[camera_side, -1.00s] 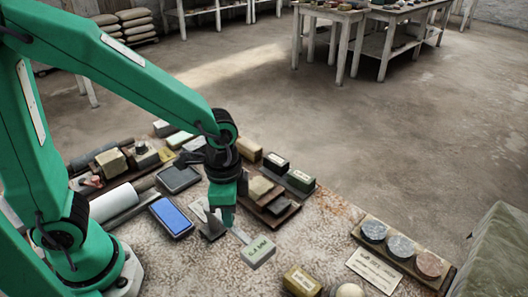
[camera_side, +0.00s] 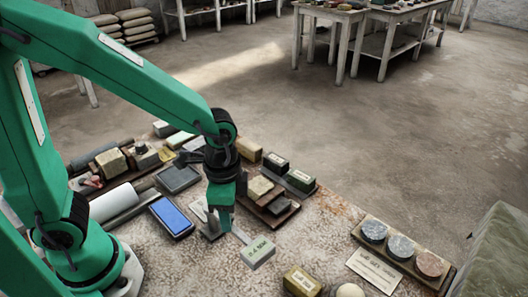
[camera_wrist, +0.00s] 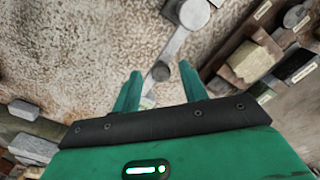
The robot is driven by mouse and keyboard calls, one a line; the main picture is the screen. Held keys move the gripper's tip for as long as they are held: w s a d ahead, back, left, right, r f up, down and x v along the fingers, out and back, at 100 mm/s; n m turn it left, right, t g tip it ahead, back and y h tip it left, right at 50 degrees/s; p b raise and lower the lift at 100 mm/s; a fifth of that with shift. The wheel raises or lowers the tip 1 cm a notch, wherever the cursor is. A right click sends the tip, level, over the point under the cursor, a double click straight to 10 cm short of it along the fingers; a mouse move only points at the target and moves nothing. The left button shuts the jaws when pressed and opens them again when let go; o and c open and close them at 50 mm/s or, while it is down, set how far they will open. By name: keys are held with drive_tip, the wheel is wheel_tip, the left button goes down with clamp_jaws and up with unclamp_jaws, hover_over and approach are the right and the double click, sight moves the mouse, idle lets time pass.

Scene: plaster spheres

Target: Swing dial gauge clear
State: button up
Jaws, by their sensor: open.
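In the wrist view a grey arm (camera_wrist: 174,45) runs from a round grey disc (camera_wrist: 193,12) down to a dark round knob (camera_wrist: 160,72). My gripper (camera_side: 221,225) points down beside the inner end of the bar. In the wrist view its two green fingers (camera_wrist: 161,88) stand apart, with the knob seen between and just beyond them. Contact cannot be told.
A blue-faced device (camera_side: 172,217) lies left of my gripper. Wooden blocks (camera_side: 262,187) on a brown board stand close behind to the right. A rack of three discs (camera_side: 400,247) and a label card (camera_side: 374,270) lie right; bare tabletop (camera_side: 315,225) lies between.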

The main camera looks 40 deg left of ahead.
drive_tip(key=shift+r, duration=3.9)
drive_tip(key=shift+a, duration=0.1)
drive_tip(key=s+a+r+n+t, duration=0.2)
drive_tip(key=a+r+n, duration=0.1)
drive_tip(key=a, duration=0.3)
drive_tip(key=s+a+r+n+t, duration=0.2)
drive_tip(key=a+r+n+t, duration=0.1)
drive_tip(key=a+n, duration=0.3)
drive_tip(key=shift+s+t, duration=0.25)
drive_tip(key=shift+t, duration=0.05)
